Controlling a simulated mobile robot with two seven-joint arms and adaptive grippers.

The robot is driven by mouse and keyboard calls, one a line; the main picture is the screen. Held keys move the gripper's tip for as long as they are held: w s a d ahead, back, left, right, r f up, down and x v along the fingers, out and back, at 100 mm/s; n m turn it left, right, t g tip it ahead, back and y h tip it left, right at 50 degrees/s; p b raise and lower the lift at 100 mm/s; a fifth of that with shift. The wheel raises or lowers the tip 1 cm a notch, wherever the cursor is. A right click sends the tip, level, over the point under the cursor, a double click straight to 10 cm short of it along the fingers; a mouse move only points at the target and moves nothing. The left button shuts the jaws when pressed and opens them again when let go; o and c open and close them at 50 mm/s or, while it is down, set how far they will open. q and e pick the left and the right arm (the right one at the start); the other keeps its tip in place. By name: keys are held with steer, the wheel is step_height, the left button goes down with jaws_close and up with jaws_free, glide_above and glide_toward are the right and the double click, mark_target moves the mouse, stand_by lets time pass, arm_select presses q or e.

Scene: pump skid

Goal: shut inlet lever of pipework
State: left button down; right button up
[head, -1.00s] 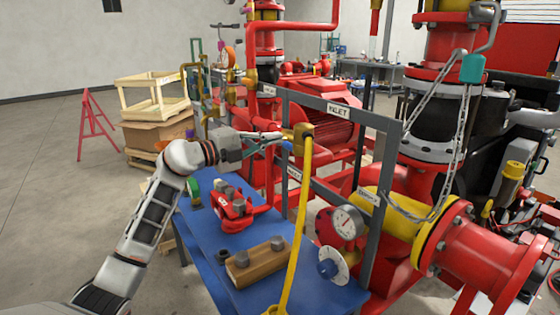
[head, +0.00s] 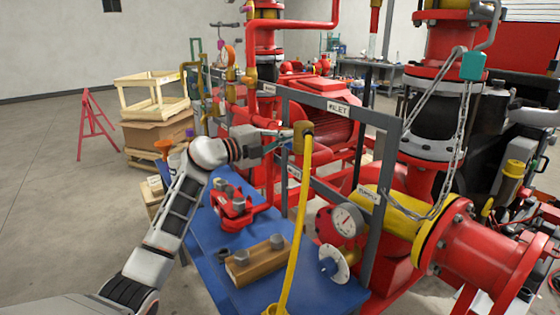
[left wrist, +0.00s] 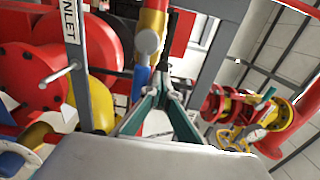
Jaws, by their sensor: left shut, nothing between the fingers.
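The INLET label (head: 338,109) is on the grey frame, and a brass-coloured valve body (head: 303,138) sits just below and left of it. A small blue handle piece (head: 285,146), apparently the inlet lever, shows left of the body, partly hidden by my fingers. In the left wrist view the blue piece (left wrist: 141,80) hangs below a grey round end, just beyond and left of the fingertips. My left gripper (head: 286,137) is shut and empty beside the valve; its teal fingers (left wrist: 160,80) meet in the wrist view. Contact cannot be told. My right gripper is out of view.
A blue bench (head: 215,262) with a wooden block (head: 255,262) and red fitting lies below. Open floor is at left.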

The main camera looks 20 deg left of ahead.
arm_select(q)
steer(key=shift+s+d+f+b, duration=0.15)
steer(key=shift+f+b, duration=0.45)
steer(key=shift+f, duration=0.05)
steer(key=shift+d+f+b, duration=0.1)
steer(key=shift+f+b, duration=0.5)
steer(key=shift+b, duration=0.1)
steer(key=shift+f, duration=0.1)
steer(key=shift+f+b, duration=0.5)
steer(key=shift+b, duration=0.4)
steer(key=shift+f, duration=0.4)
steer(key=shift+w+a+f+p, duration=0.1)
steer(key=shift+w+a+f, duration=0.15)
steer(key=shift+f, duration=0.35)
steer(key=shift+w+a+f+p, duration=0.1)
steer(key=shift+w+a+f, duration=0.1)
steer(key=shift+a+f, duration=0.3)
steer(key=shift+w+a+f+p, duration=0.1)
steer(key=shift+w+a+f, duration=0.1)
steer(key=shift+f, duration=0.5)
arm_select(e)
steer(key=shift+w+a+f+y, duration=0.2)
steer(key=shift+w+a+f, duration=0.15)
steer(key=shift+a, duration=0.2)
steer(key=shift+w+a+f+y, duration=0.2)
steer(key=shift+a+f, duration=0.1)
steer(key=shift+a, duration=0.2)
